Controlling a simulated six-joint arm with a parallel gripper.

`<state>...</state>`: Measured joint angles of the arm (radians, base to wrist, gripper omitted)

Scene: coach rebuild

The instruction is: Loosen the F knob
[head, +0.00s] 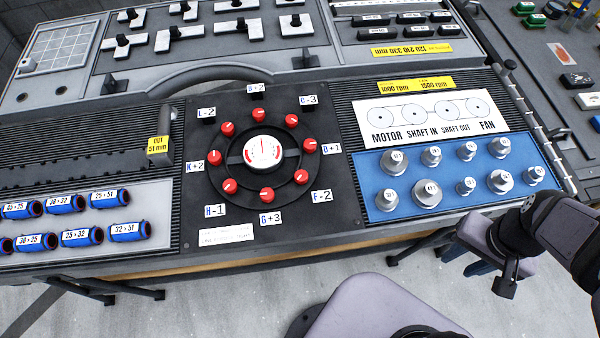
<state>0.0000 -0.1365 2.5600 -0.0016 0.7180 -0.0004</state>
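The F knob (301,176) is a small red knob at the lower right of a black ring on a dark panel. Its white label (321,196) reads F-2. A round white dial (263,152) with a red pointer sits in the middle of the ring. My gripper (468,259) is at the lower right, beyond the bench's front edge and well apart from the knob. Its two dark blue fingers look spread, with nothing seen between them. Part of it is hidden behind its own body.
Several other red knobs, such as D (310,145) and G (267,194), stand close around the ring. A blue tray (375,205) of metal pieces lies right of the panel. Blue cylinders (88,235) lie left. A yellow-tagged post (160,145) stands upper left.

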